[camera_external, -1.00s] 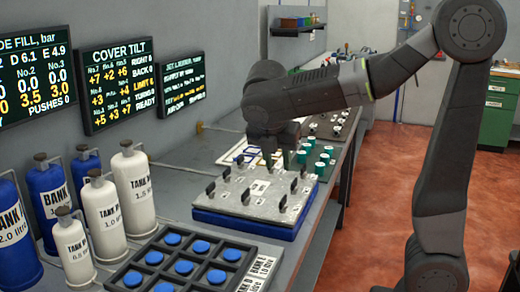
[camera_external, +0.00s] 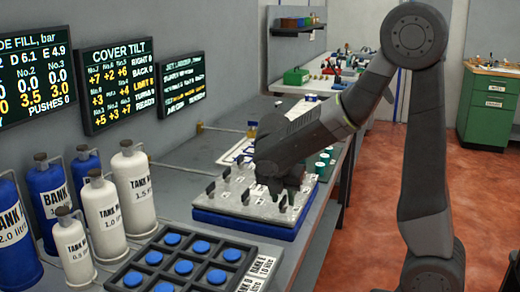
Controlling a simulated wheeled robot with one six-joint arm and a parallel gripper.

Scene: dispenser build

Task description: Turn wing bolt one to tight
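The grey metal cover plate (camera_external: 225,207) lies on a blue base (camera_external: 240,225) on the bench. Several black wing bolts stand on it, among them one at the left corner (camera_external: 211,190), one at the front (camera_external: 246,197) and one at the right (camera_external: 283,203). I cannot read which is bolt one. My gripper (camera_external: 274,190) points down over the right middle of the plate. Its dark body hides part of the plate and any bolt behind it. I cannot tell whether its fingers are open or touch a bolt. The COVER TILT screen (camera_external: 117,84) shows numbers by bolt.
A black tray (camera_external: 128,262) of blue round pieces sits in front of the plate. White tanks (camera_external: 130,190) and blue tanks (camera_external: 50,195) stand at the left by the wall. Green-topped parts (camera_external: 322,165) stand behind the plate. A green cabinet (camera_external: 488,110) is far right.

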